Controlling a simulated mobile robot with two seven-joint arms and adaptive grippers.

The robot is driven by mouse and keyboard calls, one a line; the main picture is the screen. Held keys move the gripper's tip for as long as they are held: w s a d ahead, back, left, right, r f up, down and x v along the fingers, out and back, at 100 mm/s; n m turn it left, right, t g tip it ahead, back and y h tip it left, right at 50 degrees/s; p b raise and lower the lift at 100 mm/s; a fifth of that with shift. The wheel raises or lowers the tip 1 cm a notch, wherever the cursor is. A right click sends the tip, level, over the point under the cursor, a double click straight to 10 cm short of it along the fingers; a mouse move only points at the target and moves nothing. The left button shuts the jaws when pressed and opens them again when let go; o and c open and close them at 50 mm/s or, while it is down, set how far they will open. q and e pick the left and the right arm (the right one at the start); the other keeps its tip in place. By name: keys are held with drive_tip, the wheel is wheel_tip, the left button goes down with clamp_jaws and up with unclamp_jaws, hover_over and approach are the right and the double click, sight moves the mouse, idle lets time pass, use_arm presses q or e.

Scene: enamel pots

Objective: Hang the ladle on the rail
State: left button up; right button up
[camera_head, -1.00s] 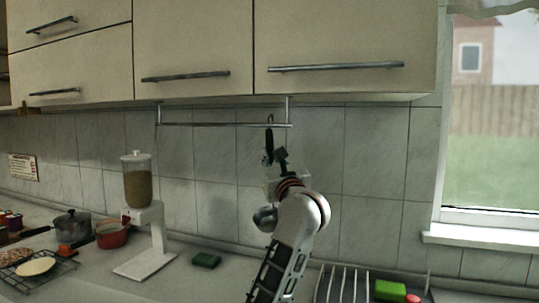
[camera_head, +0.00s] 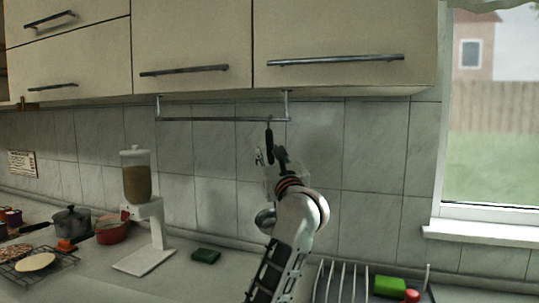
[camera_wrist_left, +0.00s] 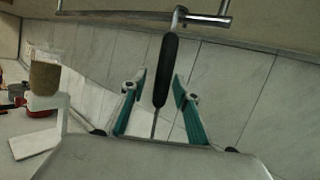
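The ladle has a black handle (camera_head: 269,146) and a metal bowl (camera_head: 265,218) partly hidden behind my left arm. It hangs upright, with its top at the metal rail (camera_head: 200,120) near the rail's right end. In the left wrist view the handle (camera_wrist_left: 166,70) meets the rail (camera_wrist_left: 130,14) at a small hook or loop. My left gripper (camera_head: 269,160) is open around the ladle. Its teal-padded fingers (camera_wrist_left: 159,95) stand on both sides of the handle and thin shaft, with gaps to each. My right gripper is not in view.
Cabinets (camera_head: 190,45) hang just above the rail, and the tiled wall is close behind it. On the counter are a dispenser (camera_head: 138,185), a dark green block (camera_head: 205,256), a red pot (camera_head: 112,230) and a dish rack (camera_head: 340,285).

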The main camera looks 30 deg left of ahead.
use_arm(q)
drive_tip(key=v, duration=1.2)
